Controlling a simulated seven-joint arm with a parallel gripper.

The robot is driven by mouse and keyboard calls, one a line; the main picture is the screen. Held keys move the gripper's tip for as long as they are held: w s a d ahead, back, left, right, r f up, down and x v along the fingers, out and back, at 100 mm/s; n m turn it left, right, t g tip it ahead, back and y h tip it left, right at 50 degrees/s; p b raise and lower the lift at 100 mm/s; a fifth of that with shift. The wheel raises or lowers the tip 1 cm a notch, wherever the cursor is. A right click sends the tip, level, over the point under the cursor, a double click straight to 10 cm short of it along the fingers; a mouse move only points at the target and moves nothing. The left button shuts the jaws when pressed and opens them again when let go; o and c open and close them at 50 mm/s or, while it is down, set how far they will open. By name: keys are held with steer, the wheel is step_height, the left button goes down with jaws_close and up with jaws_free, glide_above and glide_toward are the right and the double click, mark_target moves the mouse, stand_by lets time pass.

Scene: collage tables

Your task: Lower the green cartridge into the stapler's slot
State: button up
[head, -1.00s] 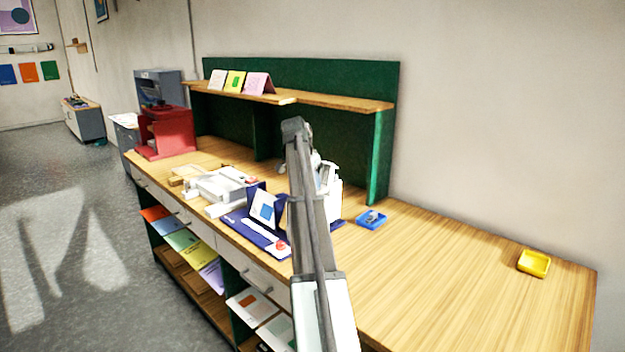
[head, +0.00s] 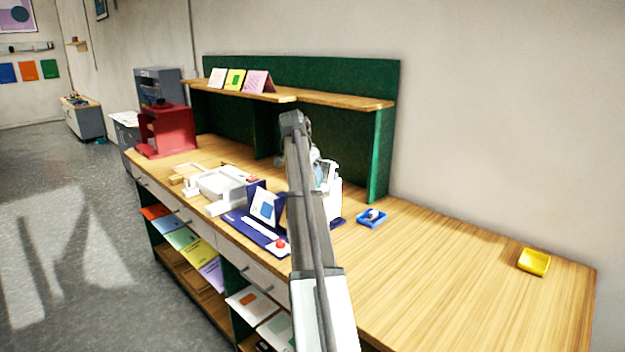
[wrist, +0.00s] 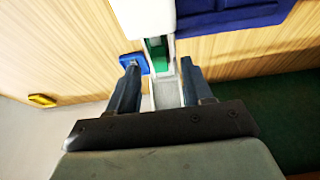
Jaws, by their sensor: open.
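In the wrist view, the green cartridge (wrist: 158,55) lies in a narrow white channel, the stapler's slot (wrist: 166,93). Its top looks roughly level within the channel walls, but its depth is hard to tell. My gripper (wrist: 160,72) is open, with one dark finger on each side of the channel. The white stapler (wrist: 142,16) stands on a navy base (wrist: 230,14). In the head view, the stapler (head: 332,190) is partly hidden behind my arm. The cartridge and fingertips cannot be made out there.
A blue tray (head: 366,224) holding a small greyish thing sits right of the stapler. A navy stand with a card (head: 264,208) and a white machine (head: 222,186) stand to the left. The right tabletop is mostly clear.

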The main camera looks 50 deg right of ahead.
steer(key=v, duration=1.2)
steer(key=w+a+f+n+y, duration=0.1)
steer(key=w+a+f+n, duration=0.1)
steer(key=a+f, duration=0.65)
steer(key=w+a+f+n, duration=0.25)
steer(key=a+f, duration=0.25)
steer(key=f, duration=0.6)
steer(key=w+a+f+n+y, duration=0.1)
steer(key=a+f+n, duration=0.2)
steer(key=a+f, duration=0.45)
steer(key=s+a+f+n+y, duration=0.1)
steer(key=s+a+f+n, duration=0.2)
steer(key=a+f, duration=0.7)
steer(key=s+a+f+n, duration=0.35)
steer(key=a+f, duration=0.55)
steer(key=f, duration=0.3)
steer(key=s+a+f+n+y, duration=0.2)
steer(key=s+a+f+n, duration=0.2)
steer(key=s+a+f, duration=0.8)
steer(key=s+f+g, duration=0.3)
steer(key=s+f, duration=0.6)
steer(key=s, duration=0.6)
steer(key=s+f+g, duration=0.3)
steer(key=s+f, duration=0.7)
steer(key=s, duration=0.4)
steer(key=shift+s+d+f+g, duration=0.3)
steer(key=shift+s+g, duration=0.1)
